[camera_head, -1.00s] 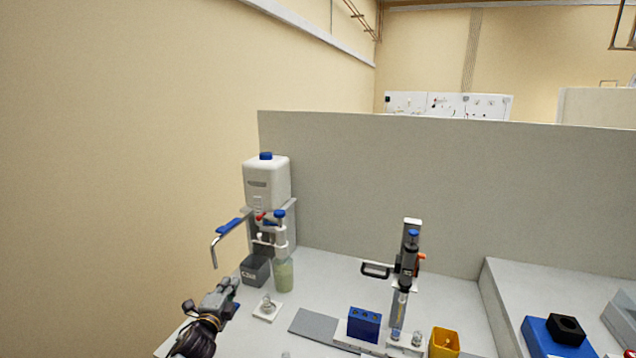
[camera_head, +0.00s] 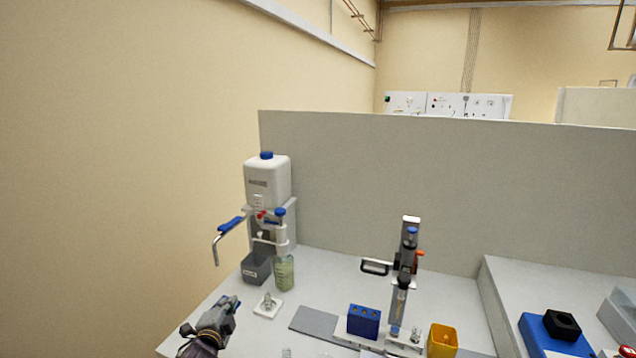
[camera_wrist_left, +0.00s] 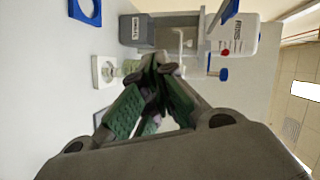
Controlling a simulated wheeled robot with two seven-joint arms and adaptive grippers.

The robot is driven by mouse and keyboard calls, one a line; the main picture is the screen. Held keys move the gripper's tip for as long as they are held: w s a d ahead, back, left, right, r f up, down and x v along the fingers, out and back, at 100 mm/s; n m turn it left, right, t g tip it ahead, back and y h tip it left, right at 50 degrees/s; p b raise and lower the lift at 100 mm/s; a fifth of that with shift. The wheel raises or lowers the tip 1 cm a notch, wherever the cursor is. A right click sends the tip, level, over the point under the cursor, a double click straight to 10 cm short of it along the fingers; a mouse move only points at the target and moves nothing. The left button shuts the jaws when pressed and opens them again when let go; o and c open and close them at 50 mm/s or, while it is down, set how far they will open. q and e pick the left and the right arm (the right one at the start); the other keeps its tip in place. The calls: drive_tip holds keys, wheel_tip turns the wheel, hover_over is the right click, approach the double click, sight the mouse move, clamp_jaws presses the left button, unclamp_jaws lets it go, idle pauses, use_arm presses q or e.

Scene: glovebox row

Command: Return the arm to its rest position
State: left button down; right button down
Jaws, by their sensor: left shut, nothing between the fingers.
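My left gripper (camera_head: 230,305) shows at the lower left of the head view, above the left front part of the bench (camera_head: 262,327). Its fingers are shut with nothing between them. In the left wrist view the green-padded fingers (camera_wrist_left: 158,65) meet at their tips. The gripper is apart from the dispenser and the bottle in the head view. My right gripper is not in either view.
A dispenser with a white tank (camera_head: 267,182) stands at the back left. A grey bin (camera_head: 256,268) and a green-tinted bottle (camera_head: 284,273) stand below it. A small white plate (camera_head: 268,308), blue rack (camera_head: 363,321), upright press (camera_head: 405,265) and yellow cup (camera_head: 442,341) stand rightward.

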use_arm(q)
drive_tip(key=s+d+f+n+g, duration=0.2)
drive_tip(key=s+f+n+g, duration=0.15)
drive_tip(key=s, duration=0.75)
drive_tip(key=s+d+f+n+g, duration=0.15)
drive_tip(key=s+n+g, duration=0.3)
drive_tip(key=s, duration=0.65)
drive_tip(key=s+d+f+n+g, duration=0.1)
drive_tip(key=s+f+n+g, duration=0.35)
drive_tip(key=s, duration=0.75)
wheel_tip(320, 180, down, 33)
drive_tip(key=s, duration=0.3)
drive_tip(key=s+a+f+g, duration=0.1)
drive_tip(key=s+a+f, duration=0.1)
drive_tip(key=s+f, duration=0.7)
drive_tip(key=s+a+f+g, duration=0.1)
drive_tip(key=s+a+f, duration=0.1)
drive_tip(key=s+f, duration=0.8)
drive_tip(key=s, duration=0.2)
drive_tip(key=shift+s+h, duration=0.3)
